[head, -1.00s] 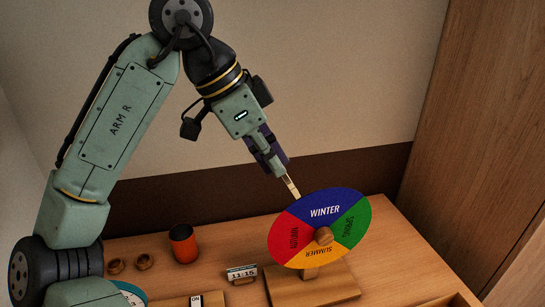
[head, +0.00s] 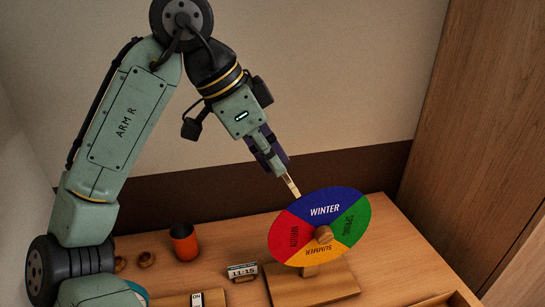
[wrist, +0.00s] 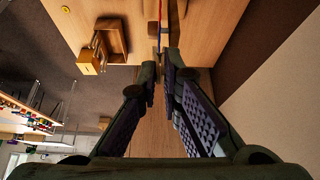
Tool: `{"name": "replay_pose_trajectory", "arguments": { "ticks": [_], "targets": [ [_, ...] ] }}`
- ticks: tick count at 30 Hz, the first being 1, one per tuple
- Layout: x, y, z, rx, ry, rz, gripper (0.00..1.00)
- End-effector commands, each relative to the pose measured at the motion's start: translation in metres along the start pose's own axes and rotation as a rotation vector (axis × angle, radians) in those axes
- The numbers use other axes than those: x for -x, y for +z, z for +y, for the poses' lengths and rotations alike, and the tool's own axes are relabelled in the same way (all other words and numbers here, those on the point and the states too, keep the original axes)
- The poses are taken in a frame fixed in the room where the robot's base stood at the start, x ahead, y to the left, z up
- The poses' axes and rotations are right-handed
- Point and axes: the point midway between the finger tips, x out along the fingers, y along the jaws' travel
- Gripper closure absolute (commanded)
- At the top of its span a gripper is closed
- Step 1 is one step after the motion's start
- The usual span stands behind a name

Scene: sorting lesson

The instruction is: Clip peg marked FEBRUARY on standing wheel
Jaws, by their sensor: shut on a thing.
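The season wheel (head: 312,256) stands upright on a wooden base (head: 335,288). Its blue WINTER part is at the top, green at the right, yellow SUMMER at the bottom, red at the left. My gripper (head: 284,174) is shut on a pale peg (head: 292,186) that points down at the wheel's upper left rim, near where blue meets red. I cannot tell whether the peg's tip straddles the rim or only touches it; no lettering on it is readable. In the wrist view the wheel (wrist: 163,32) shows as a thin edge beyond my gripper (wrist: 160,80).
A wooden tray (head: 450,299) is at the front right. A wooden panel (head: 480,130) rises at the right. The table behind the cup is clear.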

Motion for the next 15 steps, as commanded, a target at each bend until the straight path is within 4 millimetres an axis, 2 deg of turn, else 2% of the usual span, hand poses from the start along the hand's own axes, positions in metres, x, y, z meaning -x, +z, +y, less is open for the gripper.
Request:
{"name": "replay_pose_trajectory", "arguments": {
  "ticks": [15],
  "targets": [
    [-0.0056, 0.0003, -0.0001, -0.001, 0.000, -0.001, 1.00]
  ]
}}
